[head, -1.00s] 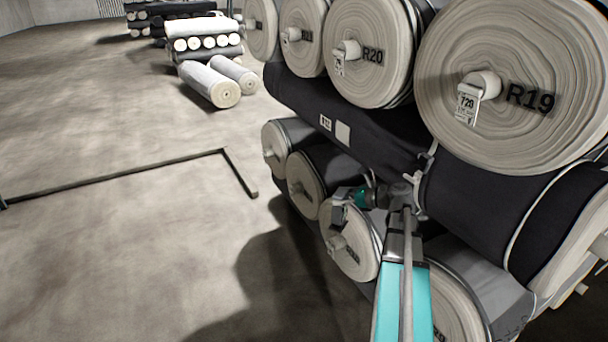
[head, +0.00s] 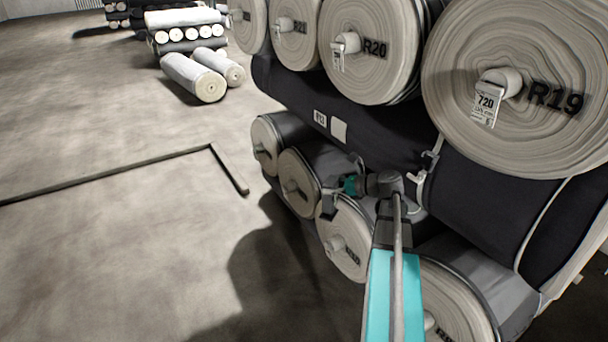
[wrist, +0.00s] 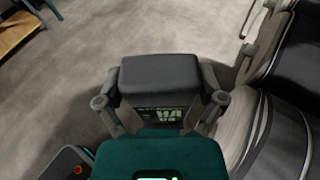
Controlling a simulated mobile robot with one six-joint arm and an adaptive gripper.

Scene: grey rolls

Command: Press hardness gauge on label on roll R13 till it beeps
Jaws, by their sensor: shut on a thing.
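My gripper (wrist: 162,105) is shut on the hardness gauge (wrist: 160,75), a dark box with a small lit green display facing the wrist camera. In the head view the gauge (head: 328,204) is small and dark, held beside the ends of the lower rolls. A dark roll (head: 385,140) in the middle row carries a small white printed tag (head: 320,118), which seems to read R13 but is too small to be sure. A blank pale square label (head: 339,131) sits just right of it. The gauge is below this label and apart from it.
Roll R19 (head: 520,130) and roll R20 (head: 385,75) lie above, with hanging tags. Lower roll ends (head: 340,255) stand close to my arm. A low floor rail (head: 120,172) lies on the left. Open concrete floor is on the left.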

